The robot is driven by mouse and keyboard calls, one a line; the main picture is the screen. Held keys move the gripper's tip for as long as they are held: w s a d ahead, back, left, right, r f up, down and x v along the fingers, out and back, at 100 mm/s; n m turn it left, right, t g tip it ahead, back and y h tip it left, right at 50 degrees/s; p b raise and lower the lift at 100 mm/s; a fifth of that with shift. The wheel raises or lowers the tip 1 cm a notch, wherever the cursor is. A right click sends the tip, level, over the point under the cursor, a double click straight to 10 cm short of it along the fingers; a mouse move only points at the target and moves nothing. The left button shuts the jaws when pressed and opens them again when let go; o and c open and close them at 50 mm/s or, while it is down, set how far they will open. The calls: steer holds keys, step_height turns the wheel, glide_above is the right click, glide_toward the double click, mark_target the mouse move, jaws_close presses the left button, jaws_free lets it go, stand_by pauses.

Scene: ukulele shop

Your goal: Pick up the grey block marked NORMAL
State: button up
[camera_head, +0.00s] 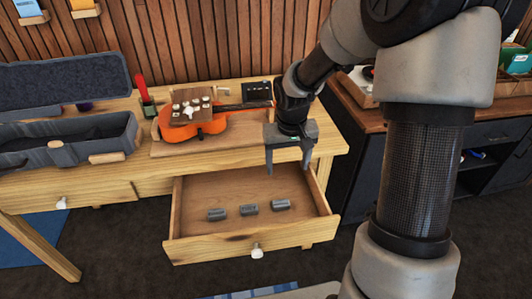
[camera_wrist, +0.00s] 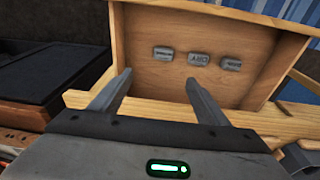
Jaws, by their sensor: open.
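Three grey blocks lie in a row in the open drawer (camera_head: 290,222): a left one (camera_head: 217,214), a middle one (camera_head: 249,209) and a right one (camera_head: 281,204). They also show in the wrist view, as a left block (camera_wrist: 163,53), a middle block (camera_wrist: 198,58) and a right block (camera_wrist: 231,64). The middle block's marking looks like DRY. The outer two markings are too small to read, so I cannot tell which is NORMAL. My gripper (camera_head: 288,170) is open and empty, above the back right part of the drawer. Its fingers (camera_wrist: 158,77) are apart from the blocks.
The drawer is pulled out from under a wooden workbench (camera_head: 335,146). An orange ukulele (camera_head: 215,127) lies on the bench, with an open dark case (camera_head: 65,140) to its left. A dark cabinet (camera_head: 352,190) stands to the right. Bare drawer floor surrounds the blocks.

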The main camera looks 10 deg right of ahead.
steer(key=b, duration=0.3)
glide_above(281, 203)
steer(key=s, duration=0.1)
step_height(281, 203, down, 14)
steer(key=shift+s+f, duration=0.1)
steer(key=shift+w+f+b, duration=0.2)
steer(key=shift+f+b, duration=0.15)
steer(key=shift+f, duration=0.65)
steer(key=shift+w+f+b, duration=0.15)
steer(key=shift+f+b, duration=0.15)
steer(key=shift+f, duration=0.7)
steer(key=shift+w+f+b, duration=0.2)
steer(key=shift+f+b, duration=0.15)
steer(key=shift+f, duration=0.65)
steer(key=c, duration=1.1)
steer(key=shift+r, duration=0.1)
steer(key=shift+c, duration=0.2)
